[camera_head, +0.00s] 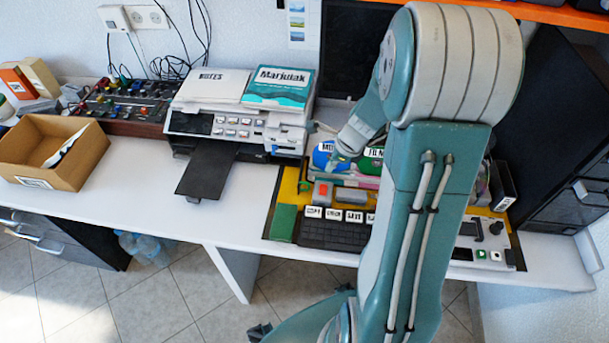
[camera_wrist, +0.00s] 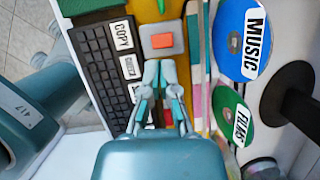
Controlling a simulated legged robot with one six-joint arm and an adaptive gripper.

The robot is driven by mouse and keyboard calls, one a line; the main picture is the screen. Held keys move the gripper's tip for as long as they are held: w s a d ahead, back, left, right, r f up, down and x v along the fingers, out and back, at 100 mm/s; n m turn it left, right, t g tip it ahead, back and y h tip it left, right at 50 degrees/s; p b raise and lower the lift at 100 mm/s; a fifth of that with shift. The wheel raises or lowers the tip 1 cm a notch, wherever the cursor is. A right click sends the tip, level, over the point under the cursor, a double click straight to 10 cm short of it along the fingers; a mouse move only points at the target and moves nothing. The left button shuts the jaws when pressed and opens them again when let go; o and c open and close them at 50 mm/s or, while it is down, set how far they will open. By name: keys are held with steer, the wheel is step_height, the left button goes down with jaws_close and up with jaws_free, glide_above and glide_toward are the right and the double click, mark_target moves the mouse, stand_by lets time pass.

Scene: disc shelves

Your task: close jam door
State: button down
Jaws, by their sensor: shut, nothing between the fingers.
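A white and grey printer (camera_head: 240,125) stands on the left-middle of the desk, with papers and a teal Marjulak book on top. A black flap (camera_head: 208,170) hangs out from its front, lowered over the desk. No part in view is labelled as a jam door, so I cannot tell if this flap is it. My gripper (camera_wrist: 159,68) is shut and empty in the wrist view, over the right-hand workstation beside a keyboard (camera_wrist: 102,62). Its fingertips are close to a grey box with a red button (camera_wrist: 163,41). The gripper is away from the printer, to its right.
Blue MUSIC (camera_wrist: 243,38) and green FILMS (camera_wrist: 232,115) discs stand in a rack behind the keyboard. An open cardboard box (camera_head: 50,155) and a control board with knobs (camera_head: 125,103) are at the left. The white desk (camera_head: 140,190) is clear between the box and the flap.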

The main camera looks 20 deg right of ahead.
mark_target(315, 189)
steer(key=shift+m, duration=0.4)
steer(key=x, duration=1)
steer(key=shift+w+d+f, duration=0.1)
steer(key=shift+d+f, duration=0.05)
steer(key=shift+f, duration=0.3)
steer(key=shift+a+m, duration=0.2)
steer(key=shift+m, duration=0.1)
